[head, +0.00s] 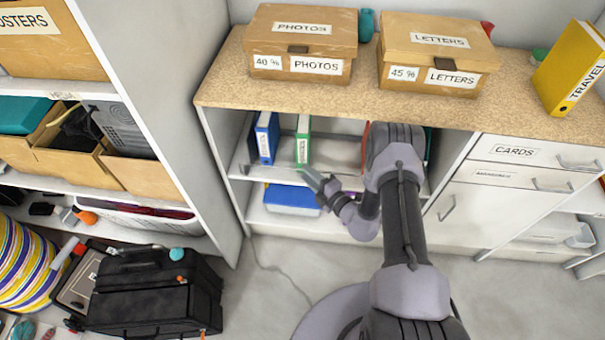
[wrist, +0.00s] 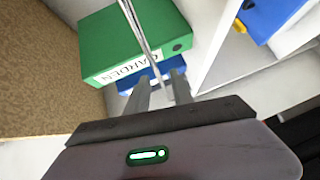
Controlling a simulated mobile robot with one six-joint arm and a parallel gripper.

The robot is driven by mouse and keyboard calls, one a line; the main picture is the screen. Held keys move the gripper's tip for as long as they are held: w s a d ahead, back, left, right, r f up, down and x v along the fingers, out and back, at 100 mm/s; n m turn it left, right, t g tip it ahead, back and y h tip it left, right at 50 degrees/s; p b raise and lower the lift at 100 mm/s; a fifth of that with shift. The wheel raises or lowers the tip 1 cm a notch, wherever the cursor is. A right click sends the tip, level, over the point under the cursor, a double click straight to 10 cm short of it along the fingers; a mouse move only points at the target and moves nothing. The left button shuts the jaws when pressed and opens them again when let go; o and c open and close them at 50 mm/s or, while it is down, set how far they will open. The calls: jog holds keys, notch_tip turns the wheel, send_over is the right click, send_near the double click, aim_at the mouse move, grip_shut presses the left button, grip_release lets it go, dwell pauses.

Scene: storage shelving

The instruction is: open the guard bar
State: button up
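The guard bar (wrist: 139,32) is a thin metal rod in the wrist view. It runs from the top edge down past the green binder toward the gap between my fingers. My gripper (wrist: 160,83) has its two dark fingers apart, with the lower end of the bar between or just beyond the tips. I cannot tell whether either finger touches it. In the head view my gripper (head: 309,174) is at the front of the upper open shelf, below the green binder (head: 303,140). The bar is hard to make out there.
A green binder labelled GARDEN (wrist: 130,45) stands close behind the bar. A blue binder (head: 265,138) stands to its left in the head view. A blue box (head: 290,200) is on the lower shelf.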

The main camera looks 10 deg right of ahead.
jog(key=shift+b+x, duration=0.35)
jog(key=shift+x, duration=1.3)
jog(key=shift+r, duration=0.1)
grip_shut()
jog(key=shift+s, duration=0.1)
jog(key=shift+s+a+f+n+t+y, duration=0.35)
jog(key=shift+s+n+t+y, duration=0.55)
jog(key=shift+n, duration=0.75)
jog(key=shift+s+a+f+n+t+y, duration=0.2)
jog(key=shift+s+f+n+t+y, duration=0.4)
jog(key=shift+n+y, duration=0.85)
jog(key=shift+s+a+f+n+t+y, duration=0.3)
jog(key=shift+s+n+t+y, duration=0.5)
jog(key=shift+n, duration=1.1)
